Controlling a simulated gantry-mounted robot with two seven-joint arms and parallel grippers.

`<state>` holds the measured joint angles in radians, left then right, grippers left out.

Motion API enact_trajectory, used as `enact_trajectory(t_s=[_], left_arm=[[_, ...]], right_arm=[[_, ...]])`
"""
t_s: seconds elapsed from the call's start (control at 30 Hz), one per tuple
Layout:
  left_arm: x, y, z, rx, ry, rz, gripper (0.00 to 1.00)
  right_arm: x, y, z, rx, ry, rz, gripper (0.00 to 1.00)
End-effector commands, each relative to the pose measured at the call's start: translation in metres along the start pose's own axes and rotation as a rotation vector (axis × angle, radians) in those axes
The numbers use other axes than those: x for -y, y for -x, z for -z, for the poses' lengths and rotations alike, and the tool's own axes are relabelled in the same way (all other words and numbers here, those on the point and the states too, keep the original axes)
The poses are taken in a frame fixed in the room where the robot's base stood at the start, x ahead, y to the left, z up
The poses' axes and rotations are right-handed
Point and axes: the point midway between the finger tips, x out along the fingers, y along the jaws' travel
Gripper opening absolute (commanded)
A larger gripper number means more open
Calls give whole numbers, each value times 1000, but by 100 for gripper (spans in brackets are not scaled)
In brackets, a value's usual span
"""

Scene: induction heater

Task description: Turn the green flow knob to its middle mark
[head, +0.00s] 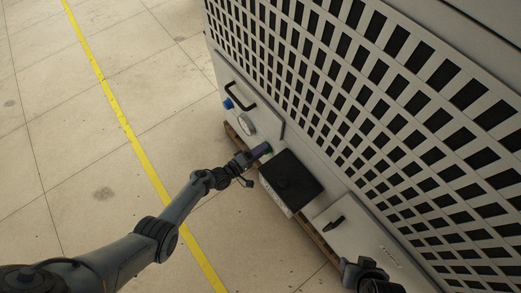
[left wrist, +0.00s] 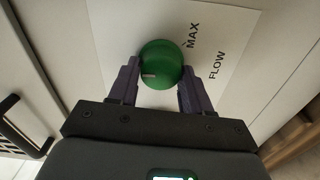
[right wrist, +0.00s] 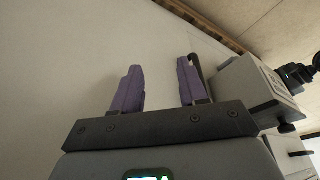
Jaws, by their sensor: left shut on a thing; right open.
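The green flow knob (left wrist: 160,58) shows in the left wrist view, on a white label panel (left wrist: 232,30) printed MAX and FLOW. A short pale pointer line on the knob points left in that view, away from the word MAX. My left gripper (left wrist: 157,85) has its two purple fingers on either side of the knob and is shut on it. In the head view my left gripper (head: 262,151) reaches the cabinet front and mostly hides the knob. My right gripper (right wrist: 158,82) is open and empty, with a plain pale surface beyond its fingers.
A box with a black top (head: 290,183) juts out from the cabinet close to my left gripper. A blue knob (head: 228,104), a round gauge (head: 246,123) and a black handle (head: 240,94) sit farther up. The floor left of the cabinet (head: 60,130) is clear.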

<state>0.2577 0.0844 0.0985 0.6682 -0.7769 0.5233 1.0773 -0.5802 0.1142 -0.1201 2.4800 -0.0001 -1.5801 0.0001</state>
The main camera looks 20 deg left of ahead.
Motion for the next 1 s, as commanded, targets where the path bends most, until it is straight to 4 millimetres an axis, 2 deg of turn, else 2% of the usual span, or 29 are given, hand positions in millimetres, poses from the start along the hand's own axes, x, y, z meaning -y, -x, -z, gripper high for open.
enact_trajectory(t_s=[0.37, 0.4, 0.53, 0.87, 1.0], left_arm=[[0, 0, 0, 1, 4, -1, 18], [0, 0, 0, 1, 4, -1, 52], [0, 0, 0, 1, 3, -1, 71], [0, 2, 0, 0, 3, 0, 72], [-1, 12, 0, 0, 3, 3, 72]], right_arm=[[-2, 0, 0, 1, 8, -6, 43], [-2, 0, -1, 1, 9, -7, 43], [-2, 0, -1, 2, 10, -8, 43], [-2, 1, 0, 1, 8, -6, 43], [-1, 7, 2, 1, 5, -4, 43]])
